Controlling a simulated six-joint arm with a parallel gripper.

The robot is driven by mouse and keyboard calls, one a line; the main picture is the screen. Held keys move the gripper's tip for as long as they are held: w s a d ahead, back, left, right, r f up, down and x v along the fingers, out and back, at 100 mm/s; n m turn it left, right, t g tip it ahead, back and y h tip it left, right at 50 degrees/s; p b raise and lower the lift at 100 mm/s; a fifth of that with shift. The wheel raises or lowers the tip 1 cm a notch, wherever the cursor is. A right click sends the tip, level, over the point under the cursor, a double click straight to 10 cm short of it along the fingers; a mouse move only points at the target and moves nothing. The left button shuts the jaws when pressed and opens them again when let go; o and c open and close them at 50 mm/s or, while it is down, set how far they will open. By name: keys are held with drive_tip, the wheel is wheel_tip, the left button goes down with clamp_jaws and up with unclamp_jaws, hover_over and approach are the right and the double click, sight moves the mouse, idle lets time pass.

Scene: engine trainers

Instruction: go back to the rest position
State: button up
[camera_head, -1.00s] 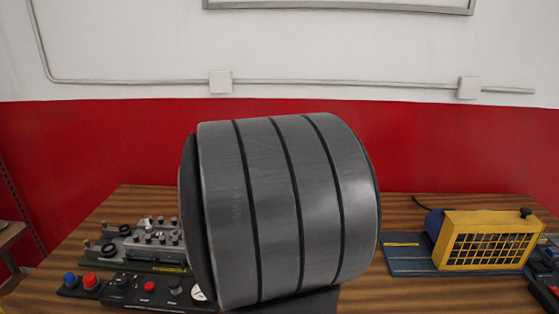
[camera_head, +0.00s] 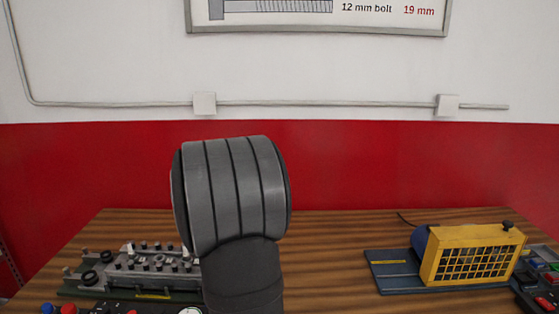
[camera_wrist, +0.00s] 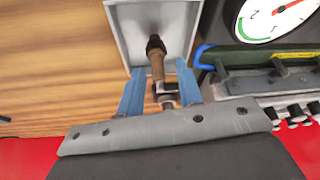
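My gripper (camera_wrist: 160,92) shows in the wrist view with its two blue fingers apart. A slim brown and dark metal part (camera_wrist: 157,62), perhaps a plug or bolt, reaches from over a pale tray (camera_wrist: 120,22) down between the fingers. Its lower end overlaps the finger gap, and no clear grip on it shows; whether it touches a finger I cannot tell. In the head view my own grey arm link stands in the middle, and the gripper is hidden.
A grey engine trainer (camera_head: 155,262) sits at the left of the wooden table (camera_head: 335,250). A yellow caged unit (camera_head: 472,262) on a blue base (camera_head: 398,275) stands at the right. A gauge (camera_wrist: 275,15) is near the gripper. Mid-table right of my arm is clear.

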drive_tip(key=v, duration=1.2)
drive_tip(key=x, duration=1.2)
drive_tip(key=r, duration=0.4)
drive_tip(key=shift+d+r, duration=0.3)
drive_tip(key=shift+d, duration=0.05)
drive_tip(key=s+d+r, duration=0.3)
drive_tip(key=d+r, duration=0.4)
drive_tip(key=d, duration=0.4)
drive_tip(key=w+a+r, duration=0.4)
drive_tip(key=w+a, duration=0.3)
drive_tip(key=a, duration=0.4)
drive_tip(key=w+a+r, duration=0.4)
drive_tip(key=w+a, duration=0.4)
drive_tip(key=a, duration=0.4)
drive_tip(key=shift+a+r, duration=0.15)
drive_tip(key=shift+a, duration=0.15)
